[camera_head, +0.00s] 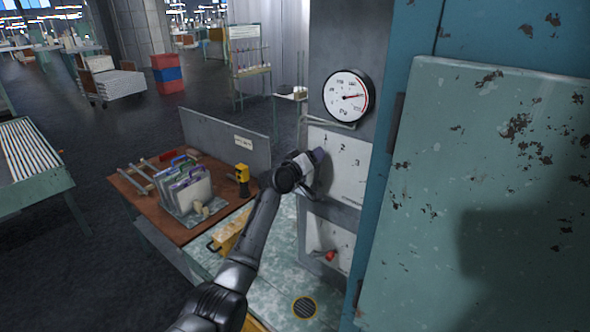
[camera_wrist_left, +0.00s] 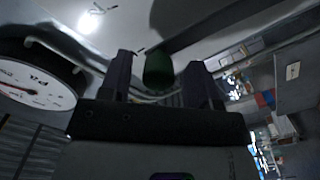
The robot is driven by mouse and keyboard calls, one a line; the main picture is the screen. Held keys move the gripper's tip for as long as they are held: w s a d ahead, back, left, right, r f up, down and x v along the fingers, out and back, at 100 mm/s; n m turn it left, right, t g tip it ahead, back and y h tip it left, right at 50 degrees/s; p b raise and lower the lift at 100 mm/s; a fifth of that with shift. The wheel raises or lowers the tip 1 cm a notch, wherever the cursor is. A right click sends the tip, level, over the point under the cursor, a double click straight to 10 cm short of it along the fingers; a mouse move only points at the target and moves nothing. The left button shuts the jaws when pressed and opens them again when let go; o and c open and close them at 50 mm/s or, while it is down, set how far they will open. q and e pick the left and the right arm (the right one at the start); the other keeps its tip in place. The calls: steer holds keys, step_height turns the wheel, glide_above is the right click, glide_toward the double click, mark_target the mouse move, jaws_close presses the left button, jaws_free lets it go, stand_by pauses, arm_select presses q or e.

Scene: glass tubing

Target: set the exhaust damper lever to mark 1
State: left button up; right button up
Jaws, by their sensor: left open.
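A pale plate (camera_head: 347,178) on the grey panel bears the marks 1, 2 and 3, with 1 at its upper left. My left gripper (camera_head: 316,162) is in front of the plate's left part, below mark 1. In the left wrist view the open fingers (camera_wrist_left: 160,80) stand on either side of a dark green knob (camera_wrist_left: 158,68). A dark bar (camera_wrist_left: 225,30) runs from near the knob to the upper right and looks like the damper lever. In the head view my gripper hides the lever, so its mark cannot be read. My right gripper is not in view.
A round gauge (camera_head: 348,96) is above the plate; a red-handled part (camera_head: 329,255) is in a lower recess. A bench (camera_head: 130,187) at left carries a rack of folders (camera_head: 185,190) and a yellow device (camera_head: 242,175). A large teal door (camera_head: 485,200) fills the right side.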

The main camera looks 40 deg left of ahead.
arm_select(q)
steer(key=s+b, duration=0.2)
steer(key=s, duration=1.1)
steer(key=shift+b, duration=0.35)
steer(key=shift+a, duration=0.1)
